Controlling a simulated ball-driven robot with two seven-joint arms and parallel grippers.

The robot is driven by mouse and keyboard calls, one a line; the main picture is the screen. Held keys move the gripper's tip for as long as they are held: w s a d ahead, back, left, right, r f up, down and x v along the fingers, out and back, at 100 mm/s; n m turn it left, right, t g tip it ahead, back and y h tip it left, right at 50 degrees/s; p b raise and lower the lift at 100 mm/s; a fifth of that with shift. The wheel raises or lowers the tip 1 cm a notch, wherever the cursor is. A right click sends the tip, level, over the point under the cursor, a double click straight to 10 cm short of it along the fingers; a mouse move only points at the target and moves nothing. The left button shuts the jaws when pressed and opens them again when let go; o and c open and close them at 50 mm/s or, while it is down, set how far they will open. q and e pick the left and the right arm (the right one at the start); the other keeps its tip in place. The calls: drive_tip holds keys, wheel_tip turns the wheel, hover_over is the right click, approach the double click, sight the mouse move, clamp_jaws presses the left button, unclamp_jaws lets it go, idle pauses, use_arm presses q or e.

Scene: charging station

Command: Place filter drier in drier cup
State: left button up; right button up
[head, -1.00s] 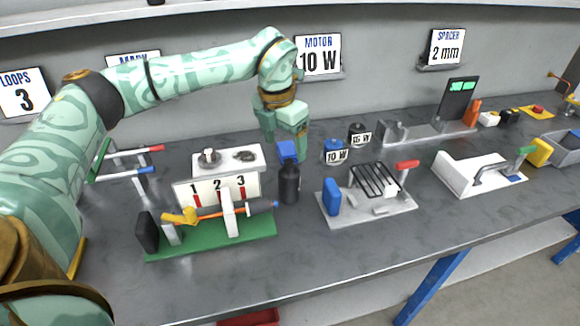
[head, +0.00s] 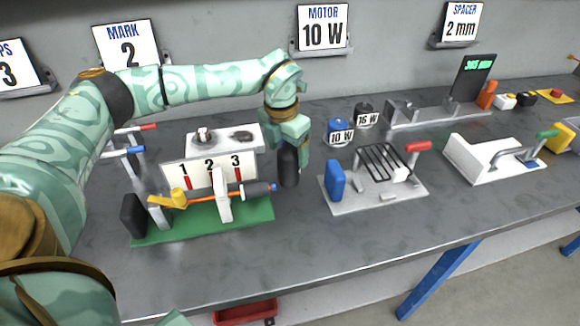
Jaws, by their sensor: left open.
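A dark upright cylinder (head: 289,168), which looks like the drier cup, stands on the bench just right of the green-based fixture. My left gripper (head: 291,146) is open, pointing down at the top of this cylinder. I cannot make out for certain which piece is the filter drier. My right gripper is not in view.
The green-based fixture (head: 245,214) with a 1-2-3 plate (head: 211,169) stands close on the left. A grey fixture with a wire rack (head: 380,162) stands on the right. Blue (head: 340,131) and black motors (head: 365,115) stand behind. The front bench strip is clear.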

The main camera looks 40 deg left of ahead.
use_arm(q)
drive_tip(key=f, duration=0.1)
drive_tip(key=f+b, duration=0.1)
drive_tip(key=f, duration=0.2)
drive_tip(key=shift+w+d+f, duration=0.15)
drive_tip(key=shift+w, duration=0.2)
drive_tip(key=shift+r, duration=0.2)
drive_tip(key=c, duration=1.3)
